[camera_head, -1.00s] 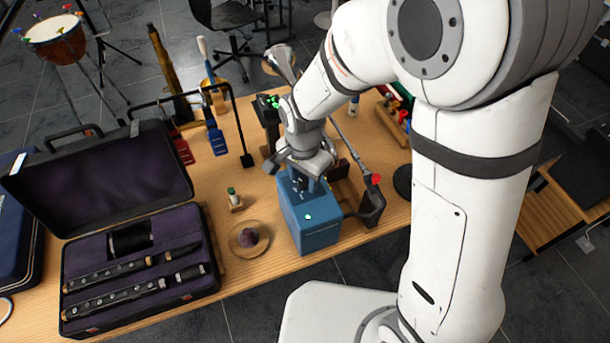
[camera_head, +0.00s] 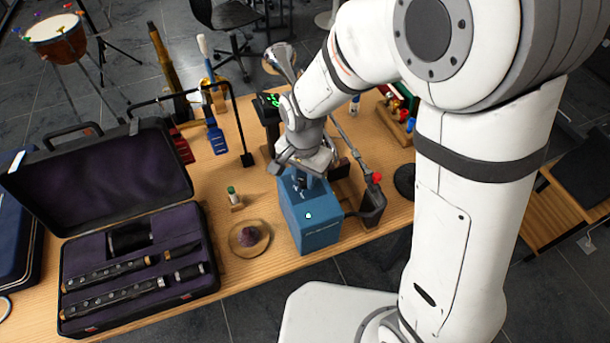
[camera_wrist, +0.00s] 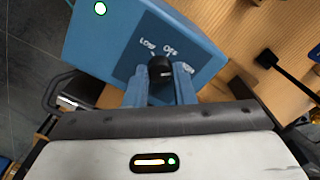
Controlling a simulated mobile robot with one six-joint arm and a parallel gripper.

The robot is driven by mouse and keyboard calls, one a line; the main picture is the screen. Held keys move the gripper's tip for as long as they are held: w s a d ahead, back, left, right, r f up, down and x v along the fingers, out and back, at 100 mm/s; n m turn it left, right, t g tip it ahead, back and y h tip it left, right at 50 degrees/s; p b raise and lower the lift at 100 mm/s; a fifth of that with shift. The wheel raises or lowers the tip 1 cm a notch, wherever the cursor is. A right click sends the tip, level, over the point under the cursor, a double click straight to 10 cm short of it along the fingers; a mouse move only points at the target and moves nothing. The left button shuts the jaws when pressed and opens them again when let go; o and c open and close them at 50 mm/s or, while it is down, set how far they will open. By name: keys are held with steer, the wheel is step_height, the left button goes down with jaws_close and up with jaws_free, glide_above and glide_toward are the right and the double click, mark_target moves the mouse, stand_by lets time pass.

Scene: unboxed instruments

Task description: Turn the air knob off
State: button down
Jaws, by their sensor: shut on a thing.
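The blue air box (camera_head: 313,213) stands near the table's front edge. Its top panel shows in the wrist view (camera_wrist: 110,40), with the labels LOW, OFF and a partly hidden third one on the right. The black air knob (camera_wrist: 160,68) sits below these labels and has a short pale mark. My gripper (camera_wrist: 161,90) is shut on the knob, with one blue finger on each side. In the head view my gripper (camera_head: 306,179) reaches down to the box top, and the knob is hidden there.
An open instrument case (camera_head: 140,260) and a round dish (camera_head: 250,238) lie left of the box. A small vial (camera_head: 233,195) stands behind the dish. A dark holder (camera_head: 372,208) with a red-tipped rod is close on the right. A black stand (camera_head: 247,158) rises behind.

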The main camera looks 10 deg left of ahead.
mark_target(304, 180)
steer(key=n+b, duration=0.1)
steer(key=n, duration=0.4)
steer(key=shift+b, duration=0.4)
steer(key=n+b, duration=0.1)
steer(key=n, duration=0.4)
stand_by(0.4)
steer(key=c, duration=1.2)
jaws_free()
steer(key=shift+c, duration=0.2)
step_height(304, 180, up, 8)
steer(key=shift+f+b, duration=0.1)
steer(key=shift+b, duration=0.2)
